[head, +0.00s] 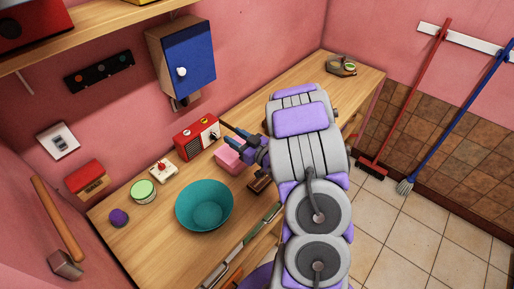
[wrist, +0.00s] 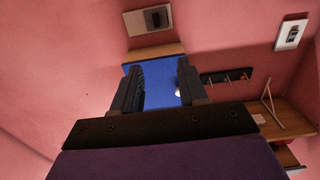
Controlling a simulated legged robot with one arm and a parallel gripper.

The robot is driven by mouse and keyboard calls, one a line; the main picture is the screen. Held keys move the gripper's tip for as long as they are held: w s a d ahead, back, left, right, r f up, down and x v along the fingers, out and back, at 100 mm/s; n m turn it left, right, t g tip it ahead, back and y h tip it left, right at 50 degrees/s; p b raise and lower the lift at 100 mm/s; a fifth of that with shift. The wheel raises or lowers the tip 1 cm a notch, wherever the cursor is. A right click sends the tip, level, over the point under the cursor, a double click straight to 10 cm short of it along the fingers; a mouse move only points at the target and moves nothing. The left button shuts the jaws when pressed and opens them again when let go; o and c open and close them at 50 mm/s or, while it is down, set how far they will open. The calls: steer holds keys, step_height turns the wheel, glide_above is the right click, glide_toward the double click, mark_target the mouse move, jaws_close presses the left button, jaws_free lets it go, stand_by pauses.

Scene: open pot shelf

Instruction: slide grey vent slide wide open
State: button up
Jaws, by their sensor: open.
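A grey plate with a dark raised part, which looks like the vent slide (wrist: 150,20), is on the pink wall at the top of the wrist view. In the head view it shows only partly (head: 186,103), below the blue-doored wall cabinet, which hides the rest. I cannot tell how far the slide is open. My gripper (head: 228,134) is over the wooden counter, close to the red radio in the picture. In the wrist view my gripper (wrist: 160,82) is open and empty, with the blue door behind its fingers.
The wall cabinet (head: 188,66) has a shut blue door with a white knob. On the counter (head: 275,100) are the red radio (head: 196,137), a pink block (head: 230,160), a teal bowl (head: 204,207) and a green-lidded jar (head: 143,191). A hook rail (head: 99,72) is on the wall.

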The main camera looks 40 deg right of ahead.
steer(key=s+d+p, duration=0.2)
steer(key=s+p, duration=0.3)
steer(key=s, duration=0.5)
steer(key=shift+p, duration=0.35)
steer(key=shift+w+r, duration=0.1)
steer(key=shift+w, duration=0.05)
steer(key=b, duration=0.2)
glide_toward(185, 101)
steer(key=w, duration=0.2)
steer(key=w+a+b, duration=0.1)
steer(key=w, duration=0.5)
steer(key=shift+w+a, duration=0.1)
steer(key=shift+a, duration=0.1)
jaws_close()
stand_by(0.4)
